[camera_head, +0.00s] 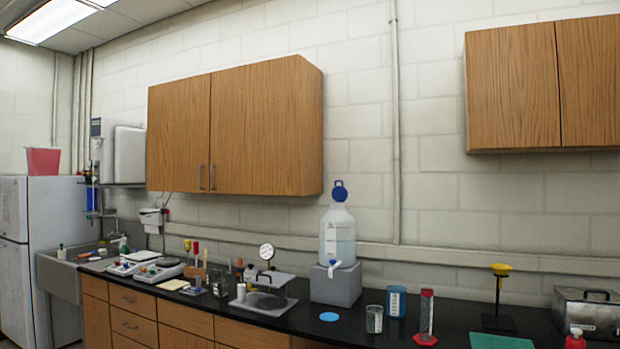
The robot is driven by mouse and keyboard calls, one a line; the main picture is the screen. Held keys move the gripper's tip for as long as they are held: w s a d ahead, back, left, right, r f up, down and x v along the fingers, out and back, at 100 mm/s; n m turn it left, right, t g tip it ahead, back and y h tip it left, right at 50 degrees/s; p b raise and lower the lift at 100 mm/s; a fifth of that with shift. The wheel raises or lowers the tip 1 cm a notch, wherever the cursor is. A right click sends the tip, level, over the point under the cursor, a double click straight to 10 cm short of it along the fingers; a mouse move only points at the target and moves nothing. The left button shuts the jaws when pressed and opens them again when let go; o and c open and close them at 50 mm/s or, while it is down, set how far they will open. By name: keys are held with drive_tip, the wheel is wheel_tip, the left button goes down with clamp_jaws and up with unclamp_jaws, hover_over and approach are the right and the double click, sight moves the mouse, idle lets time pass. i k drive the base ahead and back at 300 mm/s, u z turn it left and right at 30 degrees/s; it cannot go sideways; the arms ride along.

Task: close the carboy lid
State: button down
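The carboy (337,238) is a translucent white bottle with liquid in it and a white spigot low at its front. It stands upright on a grey block (336,287) on the black bench, near the middle of the head view. Its blue lid (340,191) stands up above the neck, with its round face toward me, so it looks raised open. My gripper does not show in this view.
Glass and blue-labelled beakers (396,301) and a red-based cylinder (426,318) stand right of the block. A hotplate-like device (265,297) stands left. Wooden cabinets (262,125) hang above left; the wall behind the carboy is clear.

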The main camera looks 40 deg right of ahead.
sight(340, 194)
drive_tip(key=u, duration=0.1)
drive_tip(key=k, duration=0.6)
drive_tip(key=u, duration=0.5)
drive_tip(key=i, duration=1.75)
drive_tip(key=z, duration=0.9)
drive_tip(key=i, duration=0.8)
drive_tip(key=z, duration=0.5)
